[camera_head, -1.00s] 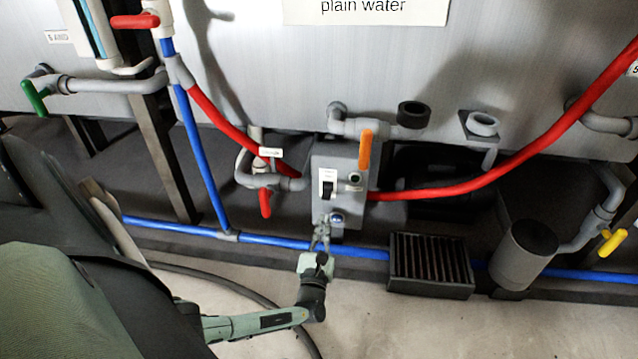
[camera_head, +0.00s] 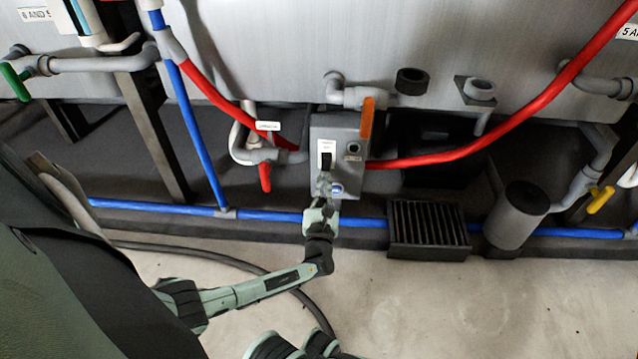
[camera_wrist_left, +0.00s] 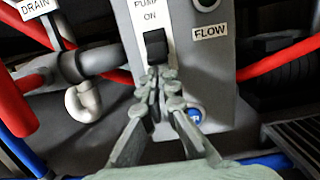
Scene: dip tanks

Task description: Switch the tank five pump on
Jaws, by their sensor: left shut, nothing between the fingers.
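The grey pump box (camera_head: 350,131) stands below the tank wall, with a black rocker switch (camera_head: 326,160) on its front. In the left wrist view the switch (camera_wrist_left: 156,46) sits under a white label reading "PUMP ON". My left gripper (camera_head: 325,178) is shut and empty, its fingertips (camera_wrist_left: 160,72) at the lower edge of the switch. I cannot tell whether they touch it. A blue round button (camera_wrist_left: 195,115) shows to the right of the fingers. A label reading "FLOW" (camera_wrist_left: 211,32) is beside the switch.
Red hose (camera_head: 450,157) and blue pipe (camera_head: 270,216) run close by. A red-handled drain valve (camera_head: 265,177) is to the left. A black grate (camera_head: 428,226) is at the lower right.

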